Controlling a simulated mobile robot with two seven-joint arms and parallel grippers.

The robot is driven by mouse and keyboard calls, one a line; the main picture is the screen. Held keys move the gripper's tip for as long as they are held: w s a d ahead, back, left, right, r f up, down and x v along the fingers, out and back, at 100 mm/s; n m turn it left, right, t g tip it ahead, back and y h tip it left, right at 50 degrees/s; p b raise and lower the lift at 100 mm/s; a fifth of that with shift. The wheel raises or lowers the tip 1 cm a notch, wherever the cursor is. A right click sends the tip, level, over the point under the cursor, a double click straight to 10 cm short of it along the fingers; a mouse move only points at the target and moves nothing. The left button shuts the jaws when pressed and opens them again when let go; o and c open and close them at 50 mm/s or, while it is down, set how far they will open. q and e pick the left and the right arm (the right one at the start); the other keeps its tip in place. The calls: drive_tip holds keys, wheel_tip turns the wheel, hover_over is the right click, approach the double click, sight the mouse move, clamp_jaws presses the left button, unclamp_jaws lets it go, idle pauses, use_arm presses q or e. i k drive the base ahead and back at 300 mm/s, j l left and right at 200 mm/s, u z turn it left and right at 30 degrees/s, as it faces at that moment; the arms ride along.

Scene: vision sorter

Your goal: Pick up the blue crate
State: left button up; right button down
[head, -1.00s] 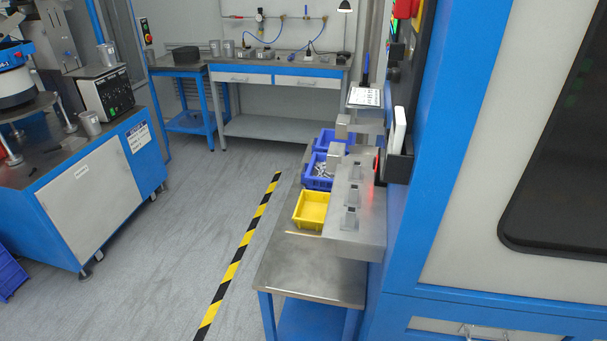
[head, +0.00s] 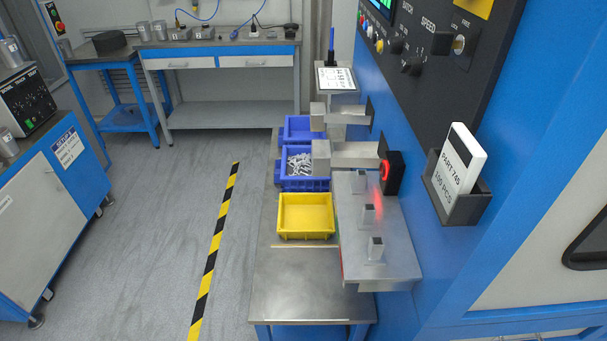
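A blue crate (head: 305,184) filled with small grey metal parts stands on the metal-topped bench (head: 305,285), behind the yellow crate, under the end of a grey chute. A second blue crate (head: 298,136) stands just behind it, partly hidden by another chute; the part of its inside that shows looks empty. Neither of my grippers is in view.
An empty yellow crate (head: 305,233) stands in front of the blue ones. A metal shelf with upright blocks (head: 375,250) and the blue machine border the bench on the right. The bench front is bare. Grey floor with a striped line (head: 213,250) lies open on the left.

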sight(294, 171)
drive_tip(key=k, duration=0.4)
drive_tip(key=i+j+u, duration=0.1)
drive_tip(key=j+u, duration=0.15)
drive_tip(key=j, duration=0.15)
drive_tip(key=i+j+u, duration=0.2)
drive_tip(key=j, duration=0.2)
drive_tip(key=i+j+u, duration=0.1)
drive_tip(key=j+u, duration=0.15)
drive_tip(key=j, duration=0.15)
drive_tip(key=i+j+u, duration=0.25)
drive_tip(key=i+j+z, duration=0.1)
drive_tip(key=i+j, duration=0.25)
drive_tip(key=i, duration=0.15)
drive_tip(key=i+j+z, duration=0.1)
drive_tip(key=i+j, duration=0.3)
drive_tip(key=i+z, duration=0.75)
drive_tip(key=i+j+z, duration=0.15)
drive_tip(key=i+z, duration=0.2)
drive_tip(key=i+j+z, duration=0.15)
drive_tip(key=i+z, duration=0.2)
drive_tip(key=z, duration=0.15)
drive_tip(key=i+j+z, duration=0.2)
drive_tip(key=z, duration=0.3)
drive_tip(key=i+j+z, duration=0.3)
drive_tip(key=z, duration=0.15)
drive_tip(key=i+j+z, duration=0.15)
drive_tip(key=j+z, duration=0.35)
